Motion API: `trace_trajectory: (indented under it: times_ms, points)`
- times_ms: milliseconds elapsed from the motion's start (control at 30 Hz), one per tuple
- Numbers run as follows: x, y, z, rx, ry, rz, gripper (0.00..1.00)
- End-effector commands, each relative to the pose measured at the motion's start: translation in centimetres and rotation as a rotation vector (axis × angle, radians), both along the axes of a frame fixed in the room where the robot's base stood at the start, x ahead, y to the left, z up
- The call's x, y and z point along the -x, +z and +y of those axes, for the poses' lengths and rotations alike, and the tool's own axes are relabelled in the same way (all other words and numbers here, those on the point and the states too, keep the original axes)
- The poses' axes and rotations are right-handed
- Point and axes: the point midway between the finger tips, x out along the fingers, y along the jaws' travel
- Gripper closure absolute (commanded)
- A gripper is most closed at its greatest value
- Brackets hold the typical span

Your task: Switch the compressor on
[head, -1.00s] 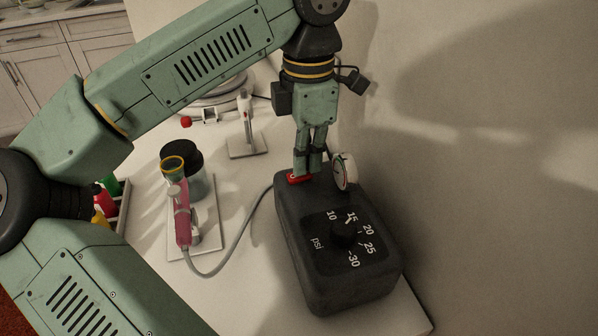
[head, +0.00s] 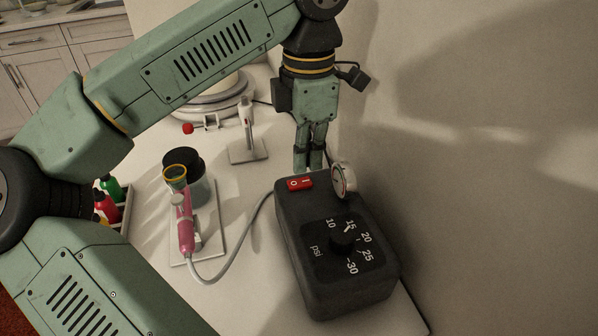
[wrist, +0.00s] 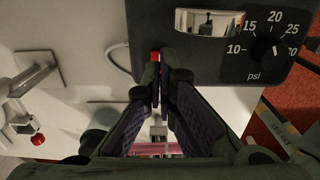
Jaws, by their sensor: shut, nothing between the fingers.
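The compressor (head: 300,230) is a dark grey box on the white table, with a psi dial (head: 343,243) on top. In the wrist view, a bit of the red switch (wrist: 155,55) shows beyond the fingertips (wrist: 160,80).
A round pressure gauge (head: 344,180) stands on the compressor right beside my gripper. A hose runs to a pink airbrush (head: 184,222) on a stand at the left. Behind are a turntable (head: 222,92) and a small white stand (head: 248,152). The wall is close on the right.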

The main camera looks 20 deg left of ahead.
Motion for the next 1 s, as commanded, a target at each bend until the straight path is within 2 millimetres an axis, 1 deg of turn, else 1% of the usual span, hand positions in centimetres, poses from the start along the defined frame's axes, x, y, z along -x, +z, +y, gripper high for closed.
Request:
trace_trajectory:
  times_ms: [33, 467, 1000]
  points:
    - [0.0, 0.8, 0.0, 0.0, 0.0, 0.0, 1.0]
    - [0.0, 4.1, 0.0, -0.001, 0.0, 0.0, 1.0]
    - [0.0, 4.1, 0.0, -0.001, 0.0, -0.001, 1.0]
